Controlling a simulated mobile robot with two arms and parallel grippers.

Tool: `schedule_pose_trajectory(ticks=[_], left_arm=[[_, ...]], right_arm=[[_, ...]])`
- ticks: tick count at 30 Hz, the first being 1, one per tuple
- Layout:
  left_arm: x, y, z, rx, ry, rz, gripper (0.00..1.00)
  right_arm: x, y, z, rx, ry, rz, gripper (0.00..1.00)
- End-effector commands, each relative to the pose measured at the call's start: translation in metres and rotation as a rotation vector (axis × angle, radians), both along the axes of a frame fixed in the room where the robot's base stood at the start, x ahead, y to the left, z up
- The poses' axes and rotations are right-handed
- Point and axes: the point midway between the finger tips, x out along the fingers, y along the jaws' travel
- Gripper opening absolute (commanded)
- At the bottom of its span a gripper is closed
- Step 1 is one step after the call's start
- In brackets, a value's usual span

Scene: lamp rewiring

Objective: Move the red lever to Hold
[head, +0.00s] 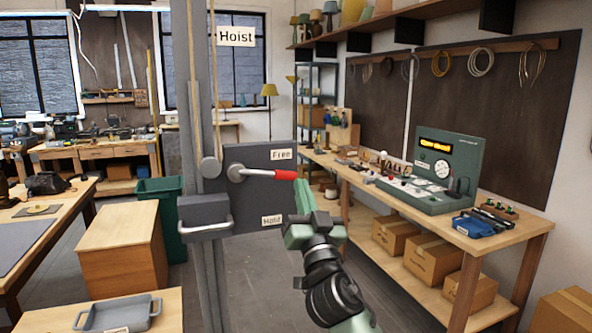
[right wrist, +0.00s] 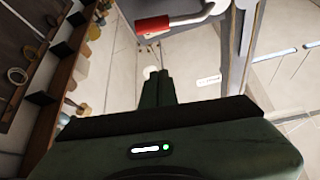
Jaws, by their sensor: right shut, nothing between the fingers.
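The red lever (head: 285,175) is a silver arm with a red grip on a dark grey plate (head: 243,203) of the hoist post. It points right, nearly level, just below the "Free" label (head: 281,155) and above the "Hold" label (head: 271,221). My right gripper (head: 301,188) is shut and empty at the outer end of the red grip. Whether it touches cannot be told. In the right wrist view the red grip (right wrist: 152,25) lies beyond the shut fingertips (right wrist: 158,74). My left gripper is not in view.
The hoist post (head: 196,110) carries a block with a silver handle (head: 205,226). A workbench (head: 400,213) with a green test unit (head: 445,172) stands at right. A wooden box (head: 120,250), a green bin (head: 165,190) and a grey tray (head: 118,313) are at left. Floor shows beneath the plate.

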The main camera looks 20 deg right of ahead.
Motion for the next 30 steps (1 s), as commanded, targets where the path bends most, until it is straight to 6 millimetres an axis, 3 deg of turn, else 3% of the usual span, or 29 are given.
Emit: schedule_pose_trajectory(ticks=[5, 17, 21, 30], left_arm=[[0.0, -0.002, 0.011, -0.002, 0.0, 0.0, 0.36], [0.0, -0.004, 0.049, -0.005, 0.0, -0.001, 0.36], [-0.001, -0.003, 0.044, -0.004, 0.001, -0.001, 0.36], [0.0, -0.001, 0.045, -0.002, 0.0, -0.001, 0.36]], right_arm=[[0.013, -0.001, 0.015, 0.001, -0.006, 0.0, 0.0], [0.086, -0.007, 0.058, 0.001, -0.004, 0.0, 0.0], [0.089, -0.002, 0.031, 0.0, 0.0, 0.002, 0.0], [0.092, 0.001, 0.013, 0.0, -0.003, 0.001, 0.0]])
